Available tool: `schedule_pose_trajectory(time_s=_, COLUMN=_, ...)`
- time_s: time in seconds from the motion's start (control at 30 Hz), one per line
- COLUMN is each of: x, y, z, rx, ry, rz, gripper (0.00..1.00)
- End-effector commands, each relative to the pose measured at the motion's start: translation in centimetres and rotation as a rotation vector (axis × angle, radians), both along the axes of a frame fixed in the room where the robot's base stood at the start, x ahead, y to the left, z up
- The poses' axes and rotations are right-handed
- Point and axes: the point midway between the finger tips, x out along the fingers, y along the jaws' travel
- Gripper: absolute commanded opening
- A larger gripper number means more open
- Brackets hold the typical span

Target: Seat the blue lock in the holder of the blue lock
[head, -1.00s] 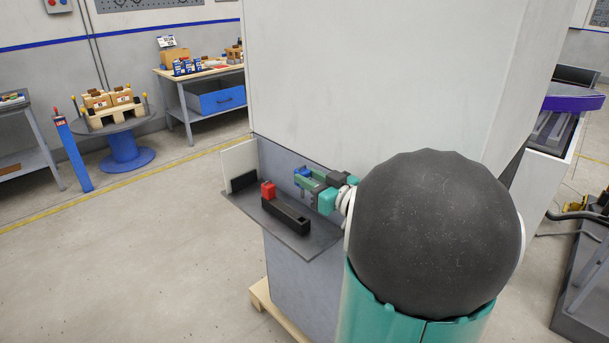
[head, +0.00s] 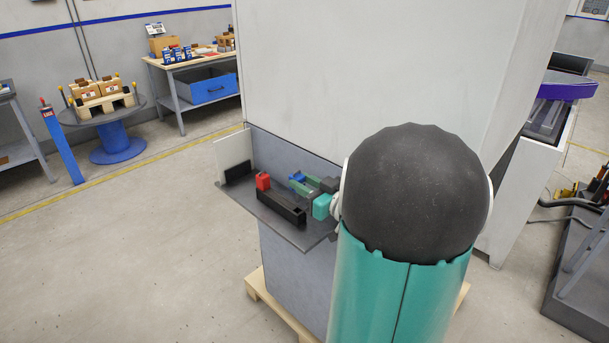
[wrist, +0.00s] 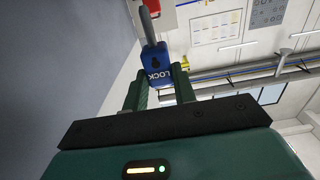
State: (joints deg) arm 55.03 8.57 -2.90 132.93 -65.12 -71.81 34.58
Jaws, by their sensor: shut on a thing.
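The blue lock (wrist: 157,68) is between the two green fingers of my gripper (wrist: 160,84) in the wrist view. Its grey shackle (wrist: 148,27) points away from the gripper, and its face reads LOCK. In the head view my gripper (head: 306,184) is shut on the blue lock (head: 297,177), just behind the black holder (head: 281,207) on the grey shelf. I cannot tell whether the lock touches anything below it. A red lock (head: 263,181) stands at the left end of the black holder. The holder's right part looks empty; its far side is partly hidden.
The grey shelf (head: 290,234) juts from a large cabinet (head: 380,70), whose wall is close behind my gripper. A white panel (head: 233,157) with a black block (head: 239,172) stands at the shelf's left end. Open floor lies left of the shelf.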

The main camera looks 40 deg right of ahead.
Motion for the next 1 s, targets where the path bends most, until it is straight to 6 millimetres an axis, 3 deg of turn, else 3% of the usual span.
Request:
schedule_pose_trajectory(time_s=0.3, x=0.1, y=0.0, z=-1.5, rx=0.000, ry=-0.001, rz=-0.001, gripper=0.02)
schedule_pose_trajectory(time_s=1.0, x=0.2, y=0.0, z=-1.5, rx=-0.001, ry=-0.001, rz=0.000, gripper=0.02)
